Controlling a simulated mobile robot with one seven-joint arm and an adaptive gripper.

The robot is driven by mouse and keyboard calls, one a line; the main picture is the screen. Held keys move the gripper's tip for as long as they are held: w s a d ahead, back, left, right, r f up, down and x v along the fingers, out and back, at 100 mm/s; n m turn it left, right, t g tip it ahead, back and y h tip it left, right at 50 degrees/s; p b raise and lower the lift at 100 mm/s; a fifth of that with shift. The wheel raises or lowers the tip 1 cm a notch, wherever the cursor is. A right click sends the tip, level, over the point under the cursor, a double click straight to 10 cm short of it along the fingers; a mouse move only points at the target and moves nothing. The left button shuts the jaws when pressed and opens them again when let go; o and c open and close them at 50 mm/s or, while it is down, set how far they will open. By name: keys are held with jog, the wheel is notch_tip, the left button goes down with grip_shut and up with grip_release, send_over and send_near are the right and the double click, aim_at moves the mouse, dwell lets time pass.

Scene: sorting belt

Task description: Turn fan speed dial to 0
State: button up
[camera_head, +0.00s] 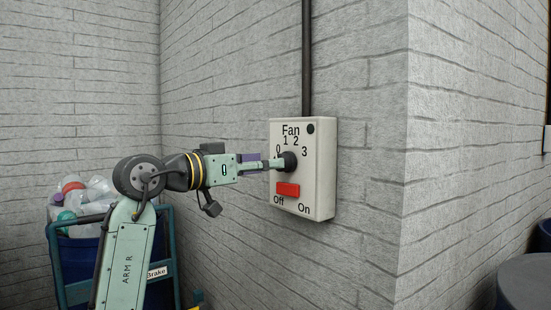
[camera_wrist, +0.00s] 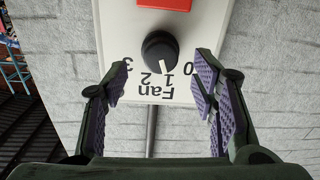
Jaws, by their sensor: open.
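The fan speed dial (camera_head: 290,161) is a black round knob on a pale wall box (camera_head: 323,180) marked Fan, with 0, 1, 2 and 3 around it. In the wrist view the scene is upside down, and the dial (camera_wrist: 159,48) has a white pointer line that seems to point near 1. My gripper (camera_head: 274,163) reaches the box from the left. In the wrist view my gripper (camera_wrist: 161,68) is open, with one purple-padded finger to each side of the dial and gaps between. Contact cannot be told in the head view.
A red switch (camera_head: 287,189) sits just below the dial, between Off and On. A dark conduit (camera_head: 306,60) runs up from the box. A blue-framed cart (camera_head: 70,285) with clear bottles stands at left. Dark round containers (camera_head: 525,285) stand at lower right.

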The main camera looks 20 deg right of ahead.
aim_at(290, 161)
jog(key=shift+p+x, duration=0.35)
jog(key=shift+x, duration=1.7)
jog(key=shift+c, duration=0.4)
jog(key=c, duration=1.1)
